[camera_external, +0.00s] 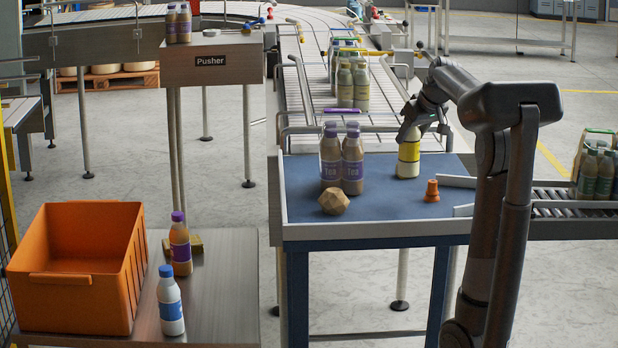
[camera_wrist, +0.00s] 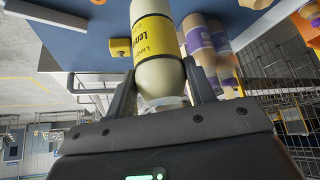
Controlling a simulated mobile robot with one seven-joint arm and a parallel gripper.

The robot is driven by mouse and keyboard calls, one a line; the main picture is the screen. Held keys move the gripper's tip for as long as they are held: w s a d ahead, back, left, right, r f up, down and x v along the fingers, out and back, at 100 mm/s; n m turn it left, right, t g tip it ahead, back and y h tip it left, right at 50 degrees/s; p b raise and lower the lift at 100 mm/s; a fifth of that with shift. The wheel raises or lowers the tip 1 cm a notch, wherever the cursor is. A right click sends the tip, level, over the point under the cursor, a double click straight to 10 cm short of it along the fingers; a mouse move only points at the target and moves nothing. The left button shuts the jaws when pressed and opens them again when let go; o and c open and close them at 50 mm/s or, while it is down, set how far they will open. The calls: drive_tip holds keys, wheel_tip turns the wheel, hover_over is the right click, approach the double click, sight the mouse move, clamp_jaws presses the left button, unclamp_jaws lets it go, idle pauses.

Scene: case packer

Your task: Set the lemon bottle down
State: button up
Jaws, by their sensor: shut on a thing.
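The lemon bottle (camera_external: 409,158) is pale with a yellow label and is upright over the blue table top (camera_external: 385,200), right of the tea bottles. My gripper (camera_external: 413,133) is shut on its upper part from above. In the wrist view the lemon bottle (camera_wrist: 152,38) lies between the two dark fingers of my gripper (camera_wrist: 158,72). Its base is near the blue surface, but I cannot tell whether it touches. Its cap is mostly hidden by the gripper.
Tea bottles (camera_external: 353,166) with purple caps stand left of the lemon bottle. A wooden polyhedron (camera_external: 334,201) sits at the table's front left, and an orange cone-like piece (camera_external: 432,191) to the right. The table's front middle is clear. A conveyor with bottles (camera_external: 360,86) lies behind.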

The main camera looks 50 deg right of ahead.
drive_tip(key=w+a+f, duration=0.2)
drive_tip(key=w+f, duration=0.2)
drive_tip(key=f, duration=0.3)
drive_tip(key=shift+w+a, duration=0.3)
drive_tip(key=shift+f, duration=0.15)
drive_tip(key=o, duration=1.1)
drive_tip(key=shift+f, duration=0.1)
drive_tip(key=shift+o, duration=0.2)
